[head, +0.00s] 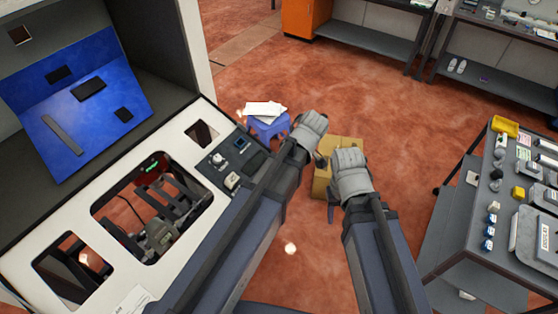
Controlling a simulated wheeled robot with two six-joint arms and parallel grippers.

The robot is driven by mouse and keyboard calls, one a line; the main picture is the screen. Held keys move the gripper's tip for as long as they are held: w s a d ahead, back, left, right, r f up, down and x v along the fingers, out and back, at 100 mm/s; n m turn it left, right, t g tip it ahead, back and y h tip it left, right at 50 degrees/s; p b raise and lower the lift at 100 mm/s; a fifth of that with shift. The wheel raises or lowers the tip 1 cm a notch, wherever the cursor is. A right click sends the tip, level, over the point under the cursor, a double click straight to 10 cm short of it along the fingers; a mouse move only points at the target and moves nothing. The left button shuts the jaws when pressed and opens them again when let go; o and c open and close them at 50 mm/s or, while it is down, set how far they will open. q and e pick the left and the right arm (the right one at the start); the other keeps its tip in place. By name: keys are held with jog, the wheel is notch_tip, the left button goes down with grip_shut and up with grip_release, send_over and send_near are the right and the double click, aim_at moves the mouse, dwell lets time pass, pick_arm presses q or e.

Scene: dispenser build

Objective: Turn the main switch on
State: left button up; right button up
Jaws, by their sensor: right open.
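The white and grey dispenser machine (60,215) fills the left side. Its dark control panel (222,164) carries a round knob (217,159), a light switch-like part (232,181) and a small blue-lit part (241,144). I cannot tell which one is the main switch or its position. My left gripper (310,130) is just right of the panel, in the air, touching nothing I can see; its fingers are unclear. My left forearm passes close to the panel's lower right edge. My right gripper (328,187) is open and empty, farther right, in front of a cardboard box.
A blue stool (268,126) with white papers (264,108) and a cardboard box (346,147) stand on the floor beyond my grippers. A grey cart (460,235) with small parts is at right. Shelving stands at the back. Open red floor lies between.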

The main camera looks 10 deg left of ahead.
pick_arm(q)
jog(key=b+x, duration=0.3)
jog(key=x, duration=0.1)
jog(key=b+x, duration=0.4)
jog(key=shift+w+r, duration=0.1)
jog(key=shift+w, duration=0.1)
pick_arm(e)
notch_tip(320, 180, down, 7)
jog(key=shift+w+n, duration=0.25)
jog(key=shift+n, duration=0.05)
pick_arm(q)
jog(key=shift+r, duration=0.1)
jog(key=shift+c, duration=0.2)
grip_shut()
